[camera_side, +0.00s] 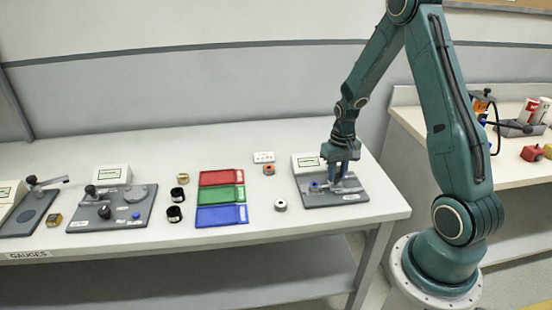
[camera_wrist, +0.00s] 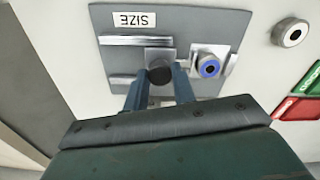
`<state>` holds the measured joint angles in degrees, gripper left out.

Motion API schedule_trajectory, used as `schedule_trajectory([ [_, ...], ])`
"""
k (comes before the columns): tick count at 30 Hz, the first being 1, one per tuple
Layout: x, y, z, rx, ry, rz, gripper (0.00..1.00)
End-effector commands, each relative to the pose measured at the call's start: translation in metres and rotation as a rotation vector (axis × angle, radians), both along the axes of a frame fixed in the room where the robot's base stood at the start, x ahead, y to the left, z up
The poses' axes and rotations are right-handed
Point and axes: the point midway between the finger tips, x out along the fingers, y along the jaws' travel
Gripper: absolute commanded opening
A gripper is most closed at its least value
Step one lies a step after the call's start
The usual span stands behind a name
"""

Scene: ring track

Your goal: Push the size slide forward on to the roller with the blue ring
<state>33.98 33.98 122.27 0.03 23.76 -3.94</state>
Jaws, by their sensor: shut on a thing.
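My gripper (camera_wrist: 160,82) is shut on the dark round knob (camera_wrist: 160,71) of the size slide. The slide's metal block (camera_wrist: 159,55) sits between two rails. The blue ring (camera_wrist: 209,67) is on the roller beside the slide, to its right in the wrist view; it also shows in the side view (camera_side: 315,185). I cannot tell whether the slide touches the ring. In the side view my gripper (camera_side: 338,180) hides the knob.
Red (camera_side: 221,177), green (camera_side: 221,194) and blue (camera_side: 222,215) trays lie farther left. A white display box (camera_side: 308,166) stands at the gauge's back. Other gauges (camera_side: 110,208) are at the left.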

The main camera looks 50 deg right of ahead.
Motion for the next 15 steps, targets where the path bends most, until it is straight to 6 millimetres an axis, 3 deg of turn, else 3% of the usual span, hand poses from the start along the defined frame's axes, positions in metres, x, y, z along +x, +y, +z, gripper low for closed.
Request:
schedule_trajectory([
  [11,0.0065,0.0066,0.0,0.001,0.0,0.002,0.0],
  [12,0.0064,0.0066,0.0,0.001,0.0,0.002,0.3],
  [15,0.0064,0.0065,0.0,0.001,-0.001,0.001,0.48],
])
